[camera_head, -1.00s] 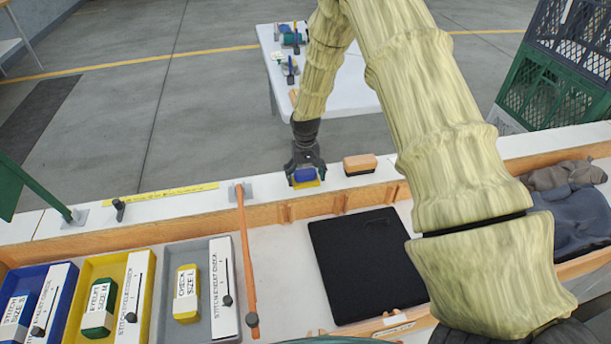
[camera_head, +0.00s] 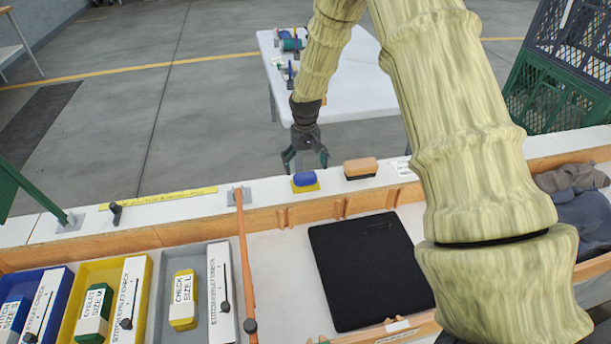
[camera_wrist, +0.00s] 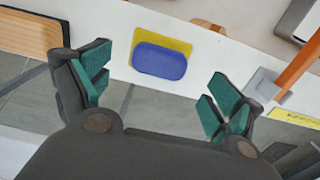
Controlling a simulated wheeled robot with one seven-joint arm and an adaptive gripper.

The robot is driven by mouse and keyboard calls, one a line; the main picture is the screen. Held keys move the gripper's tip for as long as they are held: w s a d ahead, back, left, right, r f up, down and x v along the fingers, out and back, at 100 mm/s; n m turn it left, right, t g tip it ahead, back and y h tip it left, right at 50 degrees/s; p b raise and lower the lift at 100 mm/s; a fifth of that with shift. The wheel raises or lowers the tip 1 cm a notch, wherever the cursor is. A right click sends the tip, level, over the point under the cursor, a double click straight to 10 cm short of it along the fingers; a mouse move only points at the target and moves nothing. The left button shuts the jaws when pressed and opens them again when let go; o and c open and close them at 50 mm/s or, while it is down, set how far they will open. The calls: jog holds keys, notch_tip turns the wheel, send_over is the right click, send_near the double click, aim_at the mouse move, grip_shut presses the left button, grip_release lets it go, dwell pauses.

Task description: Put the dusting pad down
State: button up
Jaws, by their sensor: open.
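The dusting pad, which I take to be the blue block on a yellow base (camera_head: 305,182), lies flat on the white ledge at the bench's far edge. In the wrist view the same pad (camera_wrist: 160,62) shows beyond the fingertips, apart from both fingers. My gripper (camera_head: 306,163) is open and empty, above and just behind the pad. In the wrist view its green-padded fingers (camera_wrist: 158,95) are spread wide with nothing between them.
A wooden-topped brush (camera_head: 360,168) sits right of the pad on the ledge. A yellow ruler (camera_head: 185,195) and an orange rod (camera_head: 243,250) are to the left. A black mat (camera_head: 370,270) and labelled trays (camera_head: 180,262) fill the bench. A white table (camera_head: 350,95) stands behind.

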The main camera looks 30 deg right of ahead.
aim_at(305, 175)
jog(key=shift+r+b, duration=0.7)
jog(key=shift+r, duration=2.1)
